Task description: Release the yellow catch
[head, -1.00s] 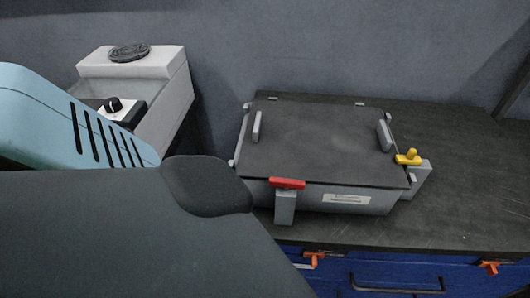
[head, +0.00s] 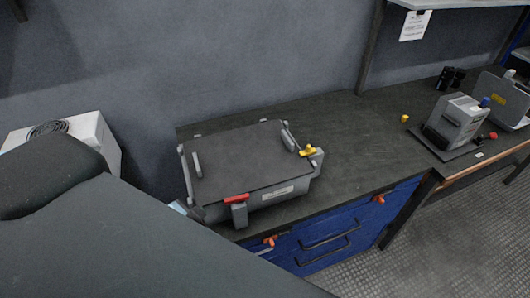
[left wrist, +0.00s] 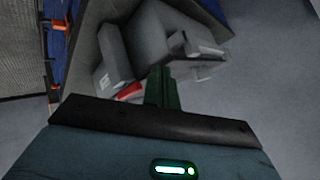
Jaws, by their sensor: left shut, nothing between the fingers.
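The yellow catch (head: 307,151) sits on a grey bracket at the right side of a grey box with a dark lid (head: 240,155). The lid lies flat and closed. A red catch (head: 237,198) is on the box's front edge; part of it shows in the left wrist view (left wrist: 130,91). My left gripper (left wrist: 161,85) is shut and empty in the left wrist view, its dark fingers pointing towards the box near the red catch. In the head view my own arm covers the lower left and the fingers cannot be made out. The yellow catch is not identifiable in the left wrist view. My right gripper is not in view.
The box stands on a dark bench top (head: 340,130) above blue drawers (head: 325,235) with orange latches. A grey device (head: 455,122) with coloured knobs stands at the far right. A white unit (head: 95,135) is at the left. The bench between box and device is mostly clear.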

